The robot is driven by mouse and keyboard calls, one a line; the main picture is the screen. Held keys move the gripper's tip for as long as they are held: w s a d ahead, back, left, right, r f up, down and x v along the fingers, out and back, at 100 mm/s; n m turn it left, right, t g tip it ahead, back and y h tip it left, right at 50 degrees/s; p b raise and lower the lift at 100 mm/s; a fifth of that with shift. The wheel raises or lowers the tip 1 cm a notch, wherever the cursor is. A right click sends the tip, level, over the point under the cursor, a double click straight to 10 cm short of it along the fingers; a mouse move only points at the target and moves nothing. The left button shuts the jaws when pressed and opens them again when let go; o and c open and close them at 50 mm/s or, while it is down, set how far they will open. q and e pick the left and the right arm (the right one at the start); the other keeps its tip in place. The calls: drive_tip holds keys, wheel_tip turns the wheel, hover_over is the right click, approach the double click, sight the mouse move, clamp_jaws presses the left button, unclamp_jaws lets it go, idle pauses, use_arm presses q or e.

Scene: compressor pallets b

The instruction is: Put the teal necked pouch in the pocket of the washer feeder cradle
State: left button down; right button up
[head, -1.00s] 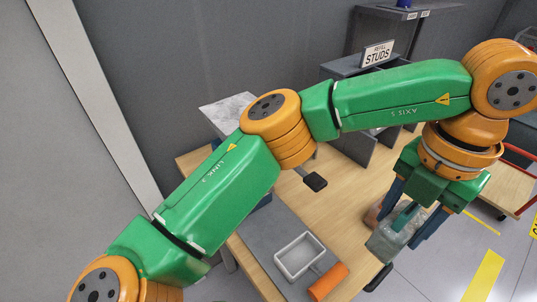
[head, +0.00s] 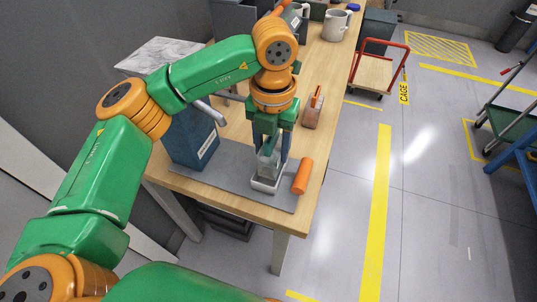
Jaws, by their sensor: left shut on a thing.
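The teal necked pouch (head: 268,163) has a clear greyish body and a teal neck. My left gripper (head: 270,150) points down and is shut on it by the neck. The pouch hangs upright at the white open-topped cradle (head: 264,187) on the grey mat. Its lower end overlaps the pocket in the head view. I cannot tell whether it touches the floor of the pocket. The fingers partly hide the pouch, and the pouch hides much of the pocket. My right gripper is not in view.
An orange cylinder (head: 303,176) lies right of the cradle. A similar pouch with an orange neck (head: 313,108) stands behind it on the wooden table (head: 322,75). A dark blue box (head: 192,138) stands at left. A red-handled cart (head: 377,70) is on the floor at right.

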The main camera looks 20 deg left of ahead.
sight(270, 159)
use_arm(q)
wheel_tip(270, 159, down, 4)
drive_tip(key=shift+w+a+r+p, duration=0.15)
drive_tip(key=shift+p, duration=0.6)
drive_tip(key=shift+a, duration=0.1)
drive_tip(key=shift+f+b, duration=0.3)
drive_tip(key=shift+b, duration=0.05)
drive_tip(key=shift+c, duration=1.4)
unclamp_jaws()
drive_tip(key=shift+r, duration=0.1)
